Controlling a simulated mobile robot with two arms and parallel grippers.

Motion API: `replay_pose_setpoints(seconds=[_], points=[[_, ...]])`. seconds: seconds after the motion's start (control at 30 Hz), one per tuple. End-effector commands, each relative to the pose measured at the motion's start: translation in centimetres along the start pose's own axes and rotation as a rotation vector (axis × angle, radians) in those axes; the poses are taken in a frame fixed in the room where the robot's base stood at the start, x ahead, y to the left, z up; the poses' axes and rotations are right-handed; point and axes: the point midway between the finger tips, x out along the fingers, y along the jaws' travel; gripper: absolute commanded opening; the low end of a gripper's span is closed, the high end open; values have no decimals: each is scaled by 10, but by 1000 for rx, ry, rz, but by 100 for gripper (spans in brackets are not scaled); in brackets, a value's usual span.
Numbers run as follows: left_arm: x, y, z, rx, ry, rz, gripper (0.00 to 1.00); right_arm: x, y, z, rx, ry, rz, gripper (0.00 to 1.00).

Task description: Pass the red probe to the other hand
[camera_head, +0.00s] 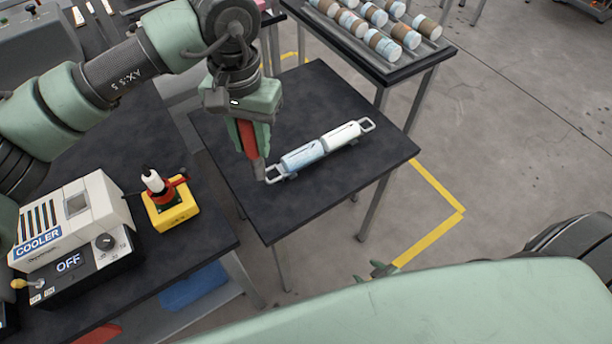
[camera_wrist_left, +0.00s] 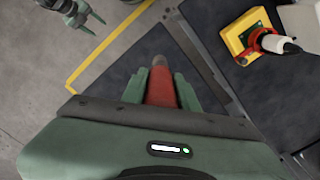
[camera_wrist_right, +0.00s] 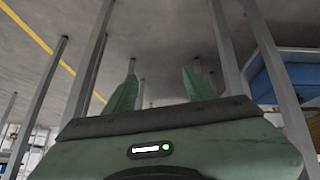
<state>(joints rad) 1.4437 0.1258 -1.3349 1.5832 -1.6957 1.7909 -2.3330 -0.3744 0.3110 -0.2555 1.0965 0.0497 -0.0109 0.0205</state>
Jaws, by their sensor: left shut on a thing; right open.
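The red probe (camera_head: 247,140) hangs tip down in my left gripper (camera_head: 252,130), above the left part of the small black table (camera_head: 330,105). Its grey tip is close to the near handle of a carrier; I cannot tell if they touch. In the left wrist view the probe (camera_wrist_left: 160,90) sits between both green fingers. My right gripper (camera_head: 380,270) is low at the near side, partly hidden behind my green arm, well apart from the probe. In the right wrist view its fingers (camera_wrist_right: 160,90) are spread and empty, with table legs and floor beyond.
A carrier (camera_head: 303,157) with a blue and a white cylinder lies on the small table. A yellow stand (camera_head: 172,212) and a cooler box (camera_head: 75,225) marked OFF stand on the left bench. A rack of banded cylinders (camera_head: 380,45) is at the back. Floor is open at right.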

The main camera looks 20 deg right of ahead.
Motion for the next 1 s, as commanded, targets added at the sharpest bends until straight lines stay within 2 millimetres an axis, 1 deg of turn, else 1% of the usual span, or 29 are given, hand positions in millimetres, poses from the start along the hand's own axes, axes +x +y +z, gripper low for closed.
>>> replay_pose_setpoints(seconds=[0.03, 0.07, 0.1, 0.17, 0.2, 0.27, 0.3, 0.37, 0.4, 0.47, 0.5, 0.57, 0.6, 0.67, 0.7, 0.8, 0.9, 1.0], points=[[0, 0, 0, 0, 1, 0, 0, -6, 9, -29, -23, 72, -2, 54], [0, 0, 0, 0, 1, 0, 0, -10, 13, -46, -36, 115, -5, 54], [0, 0, 0, 0, 1, 0, 0, -16, 17, -69, -51, 173, -11, 54], [0, 0, 0, 0, 0, 0, 0, -27, 21, -103, -72, 258, -22, 54], [0, 0, 0, 0, 0, 0, 0, -37, 22, -125, -84, 313, -32, 54], [0, 0, 0, 0, 0, 0, 0, -52, 22, -157, -103, 393, -50, 54], [0, 0, 0, 0, 0, 0, 0, -64, 20, -179, -113, 447, -64, 54], [0, 0, 0, 0, 0, 0, 0, -83, 17, -208, -123, 518, -87, 54], [0, 0, 0, 0, 0, 0, 0, -97, 14, -228, -129, 565, -104, 54], [0, 0, 0, 0, 1, 0, 0, -119, 9, -256, -131, 630, -131, 54], [0, 0, 0, 0, 1, 0, 0, -135, 5, -274, -131, 668, -151, 54], [0, 0, 0, 0, 1, 0, 0, -159, -2, -300, -126, 721, -183, 54], [0, 0, 0, 0, 1, 0, 0, -176, -7, -316, -120, 754, -206, 54], [0, 0, 0, 0, 0, 0, 0, -202, -15, -338, -110, 796, -244, 54], [0, 0, 0, 0, 0, 0, 0, -219, -21, -351, -102, 820, -270, 54], [0, 0, 0, 0, 0, 0, 0, -259, -36, -378, -86, 869, -335, 54], [0, 0, 0, 0, 1, 0, 0, -291, -49, -396, -74, 903, -391, 54], [0, 0, 0, 0, 1, 0, 0, -314, -58, -406, -67, 923, -431, 54]])
